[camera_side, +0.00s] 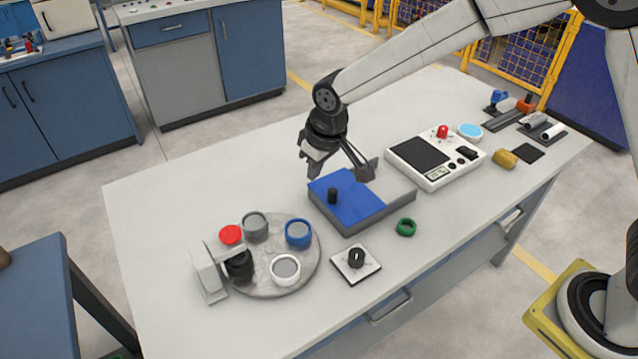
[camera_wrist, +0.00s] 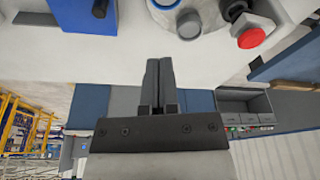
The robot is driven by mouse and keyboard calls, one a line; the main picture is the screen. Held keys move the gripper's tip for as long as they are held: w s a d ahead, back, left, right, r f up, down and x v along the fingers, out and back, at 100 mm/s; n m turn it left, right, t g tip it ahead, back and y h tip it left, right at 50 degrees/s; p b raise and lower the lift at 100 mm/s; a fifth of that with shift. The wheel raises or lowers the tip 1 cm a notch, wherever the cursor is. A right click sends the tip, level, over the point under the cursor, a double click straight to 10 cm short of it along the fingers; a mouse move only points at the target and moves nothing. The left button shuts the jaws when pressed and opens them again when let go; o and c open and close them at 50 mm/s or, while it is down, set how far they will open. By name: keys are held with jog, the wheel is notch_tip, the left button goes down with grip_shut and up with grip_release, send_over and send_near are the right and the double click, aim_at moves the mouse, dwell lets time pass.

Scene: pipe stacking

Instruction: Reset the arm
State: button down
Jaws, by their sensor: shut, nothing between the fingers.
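I cannot tell the exact gap between the fingertips and the plate.
A round turntable (camera_side: 265,293) with several coloured ring parts stands at left. A black knob panel (camera_side: 356,262) and green ring (camera_side: 406,227) lie in front. A control box (camera_side: 435,158) with a red button is at right. Bare table (camera_side: 180,190) lies at left.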

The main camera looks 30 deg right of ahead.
jog(key=s+d+m, duration=0.3)
jog(key=s+d, duration=1.5)
jog(key=s, duration=0.1)
jog(key=shift+f+m+h, duration=0.3)
jog(key=shift+f+h, duration=0.05)
jog(key=shift+h, duration=0.05)
